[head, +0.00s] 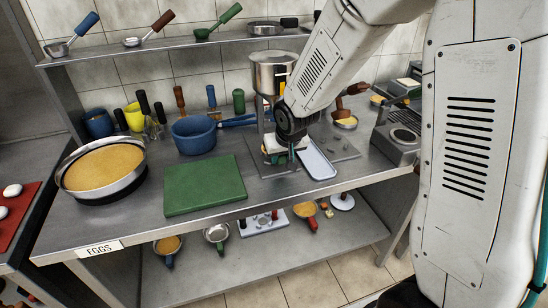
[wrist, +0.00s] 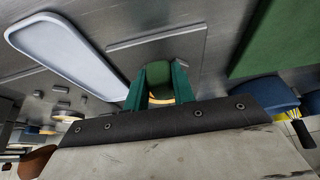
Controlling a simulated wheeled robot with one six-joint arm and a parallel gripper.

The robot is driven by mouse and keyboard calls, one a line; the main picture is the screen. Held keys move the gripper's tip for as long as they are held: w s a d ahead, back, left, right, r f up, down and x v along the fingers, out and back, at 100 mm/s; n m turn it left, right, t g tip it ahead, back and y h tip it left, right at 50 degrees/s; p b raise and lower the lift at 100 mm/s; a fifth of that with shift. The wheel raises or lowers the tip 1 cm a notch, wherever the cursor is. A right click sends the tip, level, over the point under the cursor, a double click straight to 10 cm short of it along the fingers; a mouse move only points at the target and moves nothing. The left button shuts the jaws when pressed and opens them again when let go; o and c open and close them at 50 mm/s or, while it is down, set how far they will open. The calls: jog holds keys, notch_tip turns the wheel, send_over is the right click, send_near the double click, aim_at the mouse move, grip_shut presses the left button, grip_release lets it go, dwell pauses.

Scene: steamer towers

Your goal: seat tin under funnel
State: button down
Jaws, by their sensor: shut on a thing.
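The steel funnel (head: 272,72) stands high on an upright stand at the back middle of the counter in the head view. My gripper (head: 275,155) is low, in front of the stand and below the funnel. In the wrist view my gripper (wrist: 161,88) has its two teal fingers closed on a small green tin (wrist: 160,74) with a yellowish edge. The tin lies between the fingers, over or on a grey metal plate (wrist: 200,32). In the head view the arm hides most of the tin. I cannot tell whether it touches the plate.
A pale blue tray (head: 317,161) lies just right of my gripper. A green board (head: 204,185) lies to the left, with a blue pot (head: 194,136) behind it and a large round pan (head: 102,168) at far left. A grey machine (head: 396,142) stands right.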

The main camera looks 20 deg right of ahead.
jog(key=shift+f, duration=0.6)
dwell(0.6)
jog(key=c, duration=1.1)
grip_release()
jog(key=shift+r, duration=0.1)
jog(key=shift+v, duration=3.8)
jog(key=shift+s, duration=0.1)
jog(key=shift+v, duration=2.2)
